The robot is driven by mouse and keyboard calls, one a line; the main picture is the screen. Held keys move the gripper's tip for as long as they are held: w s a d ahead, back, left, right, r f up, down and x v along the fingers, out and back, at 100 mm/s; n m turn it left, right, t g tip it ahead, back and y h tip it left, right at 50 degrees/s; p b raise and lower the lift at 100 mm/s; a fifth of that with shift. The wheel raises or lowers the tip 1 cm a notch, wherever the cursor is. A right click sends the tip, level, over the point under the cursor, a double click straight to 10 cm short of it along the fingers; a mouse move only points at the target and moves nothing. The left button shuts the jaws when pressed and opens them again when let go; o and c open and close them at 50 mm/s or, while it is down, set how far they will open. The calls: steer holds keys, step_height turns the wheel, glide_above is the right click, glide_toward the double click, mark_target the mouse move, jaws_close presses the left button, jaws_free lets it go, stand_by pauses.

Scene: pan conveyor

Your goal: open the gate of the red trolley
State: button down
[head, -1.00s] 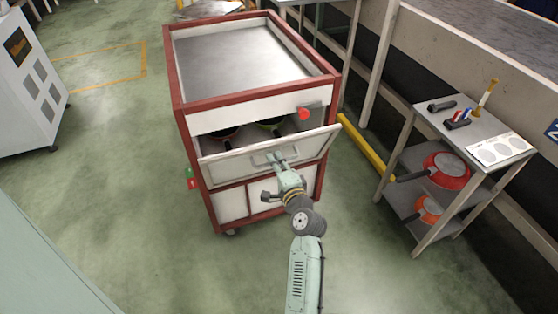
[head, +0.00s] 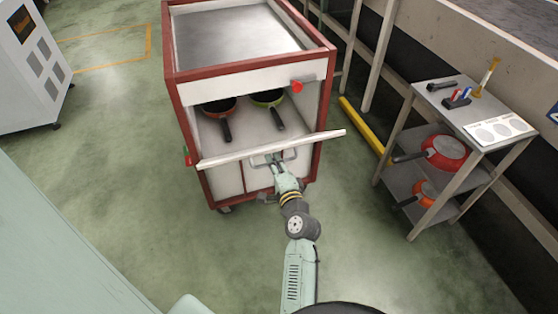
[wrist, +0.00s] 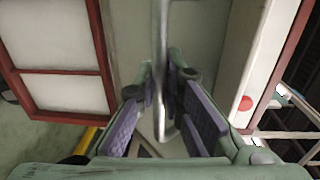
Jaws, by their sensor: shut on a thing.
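The red trolley (head: 173,100) has a red frame and a grey metal top. Its white gate (head: 220,157) is swung down and outward, seen nearly edge-on in the head view. Inside the opening lie a red pan (head: 219,106) and a green pan (head: 268,97), handles toward me. My gripper (head: 276,163) is at the gate's metal handle (head: 294,155). In the wrist view the handle (wrist: 162,45) runs as a grey bar between the two purple-padded fingers (wrist: 160,105), which are shut on it.
A red knob (head: 297,87) sits at the trolley's upper right front. A shelf cart (head: 432,104) with red and orange pans stands to the right, past a yellow floor bar (head: 360,124). A white machine (head: 30,75) stands at left. Green floor is clear around the trolley.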

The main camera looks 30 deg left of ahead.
mark_target(274, 147)
steer(key=shift+d, duration=0.15)
stand_by(0.4)
steer(key=c, duration=1.7)
jaws_free()
step_height(274, 147, up, 10)
steer(key=shift+r, duration=0.1)
